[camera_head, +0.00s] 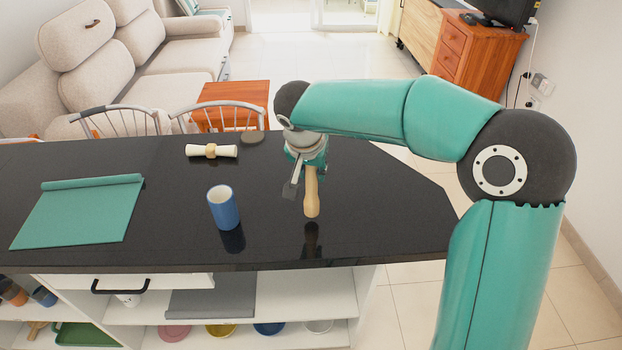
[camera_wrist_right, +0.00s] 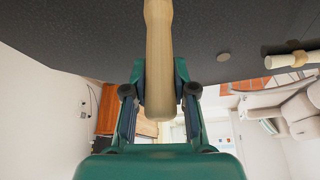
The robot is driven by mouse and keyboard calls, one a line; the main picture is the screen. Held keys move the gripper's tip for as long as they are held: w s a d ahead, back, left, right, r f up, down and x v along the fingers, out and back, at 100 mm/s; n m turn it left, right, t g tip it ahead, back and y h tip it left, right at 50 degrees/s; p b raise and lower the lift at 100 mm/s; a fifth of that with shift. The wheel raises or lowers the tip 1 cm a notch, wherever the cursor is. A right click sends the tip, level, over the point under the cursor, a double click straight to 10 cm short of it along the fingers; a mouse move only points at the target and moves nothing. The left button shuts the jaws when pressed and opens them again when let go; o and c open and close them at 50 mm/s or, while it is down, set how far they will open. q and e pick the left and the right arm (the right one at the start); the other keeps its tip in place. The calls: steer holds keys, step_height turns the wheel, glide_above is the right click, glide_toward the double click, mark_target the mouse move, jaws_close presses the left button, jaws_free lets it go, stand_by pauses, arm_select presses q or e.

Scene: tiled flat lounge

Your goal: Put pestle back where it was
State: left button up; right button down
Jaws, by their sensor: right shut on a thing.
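The pestle (camera_head: 311,192) is a pale wooden rod with a thicker lower end. My right gripper (camera_head: 300,165) is shut on its upper part and holds it upright above the black counter, with its reflection below. In the right wrist view the pestle (camera_wrist_right: 159,60) runs between the two fingers of my right gripper (camera_wrist_right: 159,95). A blue cup (camera_head: 223,208) stands upright on the counter to the left of the pestle, apart from it. My left gripper is not in view.
On the black counter (camera_head: 380,215) lie a green mat (camera_head: 80,212) with a rolled edge, a cream roll with a band (camera_head: 212,151) and a dark round disc (camera_head: 252,138). Shelves below hold plates and cups. Chairs stand behind the counter. The counter's right part is clear.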

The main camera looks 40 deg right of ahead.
steer(key=shift+f, duration=1.3)
steer(key=c, duration=0.9)
jaws_free()
steer(key=shift+c, duration=0.2)
steer(key=v, duration=1.2)
